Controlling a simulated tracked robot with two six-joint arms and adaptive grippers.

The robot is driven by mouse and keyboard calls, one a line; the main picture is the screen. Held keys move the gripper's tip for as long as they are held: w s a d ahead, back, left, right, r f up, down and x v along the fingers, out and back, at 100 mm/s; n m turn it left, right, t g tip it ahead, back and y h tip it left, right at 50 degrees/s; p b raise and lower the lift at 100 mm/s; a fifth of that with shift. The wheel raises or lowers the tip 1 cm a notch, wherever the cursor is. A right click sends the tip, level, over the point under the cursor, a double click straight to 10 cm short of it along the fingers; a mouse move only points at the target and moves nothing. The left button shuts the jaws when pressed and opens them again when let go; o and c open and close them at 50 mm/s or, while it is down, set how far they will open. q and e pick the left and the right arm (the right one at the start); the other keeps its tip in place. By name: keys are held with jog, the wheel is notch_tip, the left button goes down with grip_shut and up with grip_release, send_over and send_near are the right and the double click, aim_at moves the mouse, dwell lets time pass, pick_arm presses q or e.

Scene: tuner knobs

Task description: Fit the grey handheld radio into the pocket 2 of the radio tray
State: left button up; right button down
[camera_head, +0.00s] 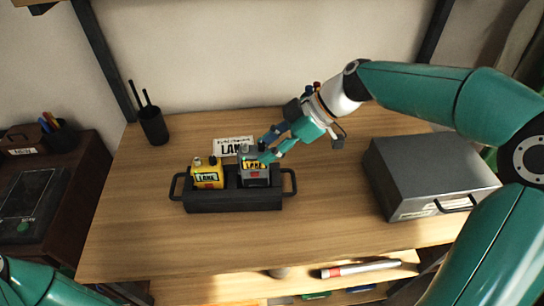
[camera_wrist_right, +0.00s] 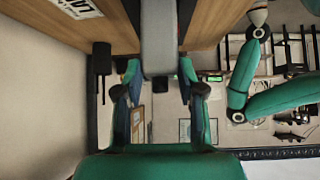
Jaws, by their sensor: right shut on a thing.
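The black radio tray (camera_head: 232,200) stands on the wooden desk, with a loop handle at each end. The yellow radio (camera_head: 207,176) with a label reading LANE stands upright in its left part. The grey handheld radio (camera_head: 254,177) is upright at the right part, its lower end at the tray's front wall; I cannot tell how deep it sits. My right gripper (camera_head: 265,150) is shut on its upper part from the upper right. In the right wrist view the grey radio (camera_wrist_right: 159,50) is between the fingers. My left gripper is out of view.
A white label card (camera_head: 233,146) lies behind the tray. A grey metal case (camera_head: 425,175) stands to the right, and a black pen cup (camera_head: 153,125) at the back left. The desk in front of the tray is clear.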

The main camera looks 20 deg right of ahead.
jog(key=shift+f, duration=1.85)
jog(key=shift+f, duration=0.15)
jog(key=c, duration=0.7)
grip_release()
jog(key=v, duration=1.2)
jog(key=shift+b, duration=0.4)
jog(key=shift+s, duration=0.15)
